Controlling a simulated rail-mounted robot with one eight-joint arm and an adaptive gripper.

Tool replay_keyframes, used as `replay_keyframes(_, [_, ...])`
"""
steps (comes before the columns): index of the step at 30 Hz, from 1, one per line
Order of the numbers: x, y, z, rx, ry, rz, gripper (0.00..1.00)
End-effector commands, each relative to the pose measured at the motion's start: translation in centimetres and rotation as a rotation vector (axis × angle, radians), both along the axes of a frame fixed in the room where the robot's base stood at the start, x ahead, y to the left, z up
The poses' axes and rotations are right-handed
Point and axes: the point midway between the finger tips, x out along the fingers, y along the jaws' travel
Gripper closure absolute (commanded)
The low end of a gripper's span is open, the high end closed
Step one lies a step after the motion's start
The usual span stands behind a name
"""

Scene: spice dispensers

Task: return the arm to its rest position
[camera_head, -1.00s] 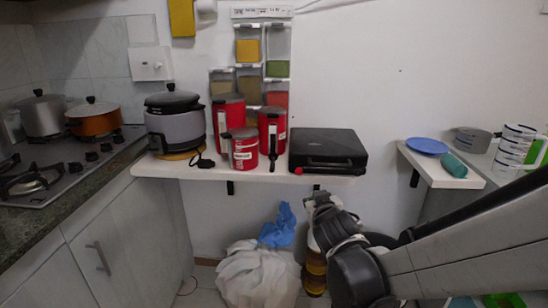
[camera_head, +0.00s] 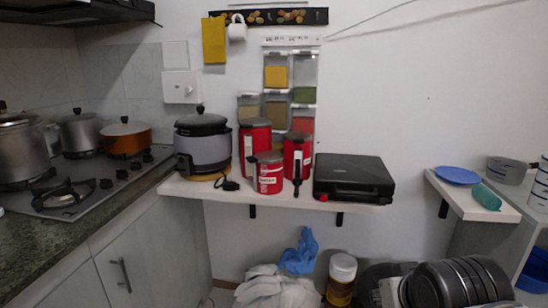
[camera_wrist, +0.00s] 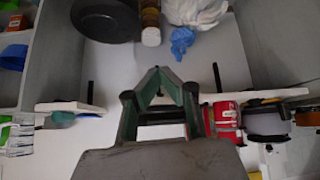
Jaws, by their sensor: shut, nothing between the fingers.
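My gripper (camera_wrist: 158,74) shows in the wrist view with its fingertips together and nothing between them. Part of my dark arm (camera_head: 455,284) shows at the bottom right of the head view; the gripper itself is not seen there. The wrist view is upside down, with the shelf and the red canisters (camera_wrist: 226,120) beyond and to the right of the gripper. No contact between the gripper and anything else shows.
In the head view the white shelf (camera_head: 225,192) holds red canisters (camera_head: 255,140), a rice cooker (camera_head: 203,145) and a black appliance (camera_head: 353,178). Spice dispensers (camera_head: 290,75) hang above. A white bag (camera_head: 275,290) and a jar (camera_head: 341,280) are below. A small shelf (camera_head: 468,205) stands right.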

Motion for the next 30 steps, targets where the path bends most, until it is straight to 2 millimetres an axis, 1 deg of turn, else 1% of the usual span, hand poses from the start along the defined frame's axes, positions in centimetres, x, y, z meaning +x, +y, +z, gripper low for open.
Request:
replay_keyframes(1, [-1.0,0.1,-0.2,0.008,0.016,0.002,1.00])
replay_keyframes(3, [-2.2,0.3,-0.4,0.021,0.040,0.007,1.00])
replay_keyframes(7, [-4.3,0.7,-0.7,0.043,0.081,0.017,1.00])
replay_keyframes(8, [-4.5,0.7,-0.3,0.045,0.087,0.019,1.00])
replay_keyframes(9, [-4.3,0.7,0.7,0.044,0.084,0.019,1.00])
replay_keyframes(16, [-4.2,0.7,4.4,0.043,0.082,0.019,1.00])
replay_keyframes(24, [-4.2,0.7,9.8,0.043,0.082,0.019,1.00])
replay_keyframes(27, [-4.2,0.7,11.0,0.043,0.082,0.019,1.00])
replay_keyframes(30, [-4.2,0.7,11.6,0.043,0.082,0.019,1.00])
